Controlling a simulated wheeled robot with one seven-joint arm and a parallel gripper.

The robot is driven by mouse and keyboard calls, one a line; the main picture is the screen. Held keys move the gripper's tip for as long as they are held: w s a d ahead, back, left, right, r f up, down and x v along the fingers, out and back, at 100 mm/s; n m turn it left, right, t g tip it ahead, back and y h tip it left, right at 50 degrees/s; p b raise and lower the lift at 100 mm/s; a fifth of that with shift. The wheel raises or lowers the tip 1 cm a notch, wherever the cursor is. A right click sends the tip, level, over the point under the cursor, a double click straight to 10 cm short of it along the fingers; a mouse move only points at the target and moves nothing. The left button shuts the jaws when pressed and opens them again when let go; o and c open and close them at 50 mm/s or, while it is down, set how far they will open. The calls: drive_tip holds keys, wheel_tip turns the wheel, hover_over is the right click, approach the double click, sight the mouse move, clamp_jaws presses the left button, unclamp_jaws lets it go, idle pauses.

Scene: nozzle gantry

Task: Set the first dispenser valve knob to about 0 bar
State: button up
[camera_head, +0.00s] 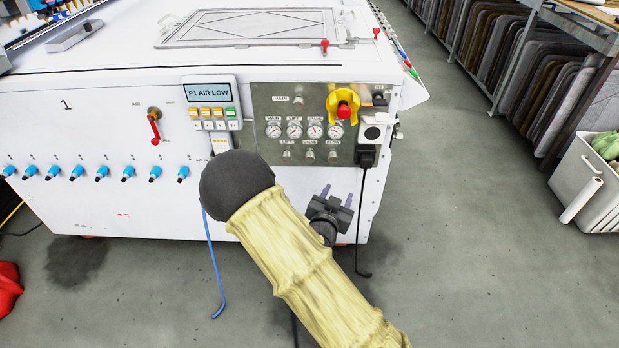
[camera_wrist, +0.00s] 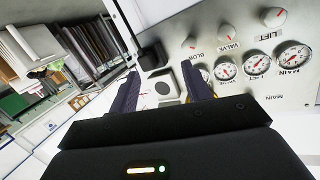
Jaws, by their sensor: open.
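The gauge panel (camera_head: 268,152) on the white machine carries a row of small knobs under its gauges. In the wrist view, which is turned over, the knob labelled VALVE (camera_wrist: 227,32) sits between the BLOW knob (camera_wrist: 190,43) and the LIFT knob (camera_wrist: 274,16). The VALVE gauge (camera_wrist: 226,70) is beside them; its reading is too small to tell. In the head view the valve knob (camera_head: 310,155) is the middle of the lower row. My gripper (camera_head: 337,195) is open and empty, below the panel and apart from the knobs. Its fingers (camera_wrist: 160,72) also show in the wrist view.
A yellow-and-red switch (camera_head: 343,106) and a black plug (camera_head: 368,153) with a hanging cable are at the panel's right. A display (camera_head: 209,93) reads P1 AIR LOW. Several blue valves (camera_head: 77,172) line the machine's front left. Clear floor lies right of the machine.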

sight(310, 161)
drive_tip(key=s+a+f+n+t+y+b, duration=0.1)
drive_tip(key=a+f+n+t+y+b, duration=0.2)
drive_tip(key=a+f+t+b, duration=0.4)
drive_tip(key=a+b, duration=0.1)
drive_tip(key=b, duration=0.2)
drive_tip(key=shift+s+a+n, duration=0.25)
drive_tip(key=shift+n, duration=0.15)
drive_tip(key=shift+w, duration=0.1)
drive_tip(key=b+x, duration=0.5)
drive_tip(key=x, duration=1.1)
drive_tip(key=shift+w+a+r+b, duration=0.1)
drive_tip(key=shift+w+r+b, duration=0.1)
drive_tip(key=shift+r+b, duration=0.1)
drive_tip(key=shift+w+r, duration=0.25)
drive_tip(key=shift+w, duration=0.05)
drive_tip(key=c, duration=1)
